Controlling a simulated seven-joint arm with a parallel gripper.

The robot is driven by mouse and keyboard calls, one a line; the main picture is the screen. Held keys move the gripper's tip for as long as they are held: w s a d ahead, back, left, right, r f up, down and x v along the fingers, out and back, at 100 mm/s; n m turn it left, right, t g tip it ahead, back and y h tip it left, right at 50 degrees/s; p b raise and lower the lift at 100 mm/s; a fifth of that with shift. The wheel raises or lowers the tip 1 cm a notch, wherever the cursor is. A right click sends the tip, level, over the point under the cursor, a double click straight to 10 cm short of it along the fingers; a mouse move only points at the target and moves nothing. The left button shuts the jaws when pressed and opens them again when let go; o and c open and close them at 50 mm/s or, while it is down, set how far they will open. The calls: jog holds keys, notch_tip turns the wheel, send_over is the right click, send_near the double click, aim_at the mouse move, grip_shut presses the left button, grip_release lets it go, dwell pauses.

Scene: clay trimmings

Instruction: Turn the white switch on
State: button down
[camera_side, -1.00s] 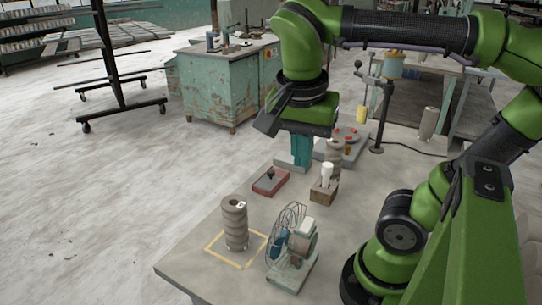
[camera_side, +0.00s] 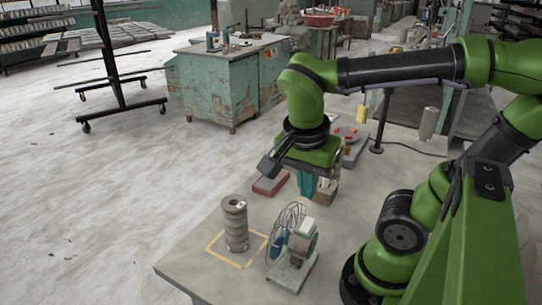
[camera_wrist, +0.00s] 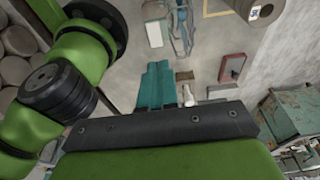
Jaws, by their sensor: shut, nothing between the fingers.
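A white upright piece (camera_side: 325,183), which looks like the white switch, stands on a small brown block (camera_side: 326,195). In the side view my gripper partly covers it; I cannot tell its setting. In the wrist view the white piece (camera_wrist: 188,96) shows just right of my teal fingers. My gripper (camera_side: 306,194) points down, its fingers shut and empty, close to the left of the white piece. It also shows in the wrist view (camera_wrist: 158,66). I cannot tell whether they touch.
A red box (camera_side: 270,186) lies left of my gripper. A small fan (camera_side: 293,250) stands in front, near a grey ribbed cylinder (camera_side: 236,222) by a yellow taped square (camera_side: 214,250). The table's front left (camera_side: 190,265) is clear.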

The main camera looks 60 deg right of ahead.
aim_at(309, 218)
jog(key=x, duration=0.6)
jog(key=shift+f, duration=0.25)
jog(key=shift+d, duration=0.1)
jog(key=shift+d+f+y, duration=0.2)
jog(key=shift+f+y, duration=0.15)
jog(key=shift+y, duration=0.15)
jog(key=shift+a, duration=0.1)
jog(key=shift+s, duration=0.1)
jog(key=shift+a, duration=0.1)
